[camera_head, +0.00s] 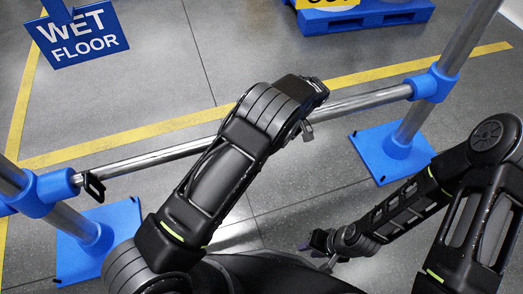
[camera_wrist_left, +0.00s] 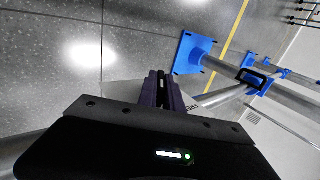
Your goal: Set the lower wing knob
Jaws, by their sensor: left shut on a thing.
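A silver horizontal bar (camera_head: 160,155) runs between two posts in blue clamps. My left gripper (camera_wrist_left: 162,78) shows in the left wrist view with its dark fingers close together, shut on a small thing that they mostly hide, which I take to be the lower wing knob. In the head view my left arm covers the middle of the bar and hides these fingertips. A small grey piece (camera_head: 307,131) shows beside my left wrist; I cannot tell what it is. My right gripper (camera_head: 315,256) is low in the head view, fingers apart, away from the bar.
Blue base plates stand on the floor at left (camera_head: 125,216) and right (camera_head: 365,150). A black bracket (camera_head: 93,186) sits at the bar's left end. A blue wet floor sign (camera_head: 80,35) and a blue pallet (camera_head: 375,14) are farther back. Floor between the posts is clear.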

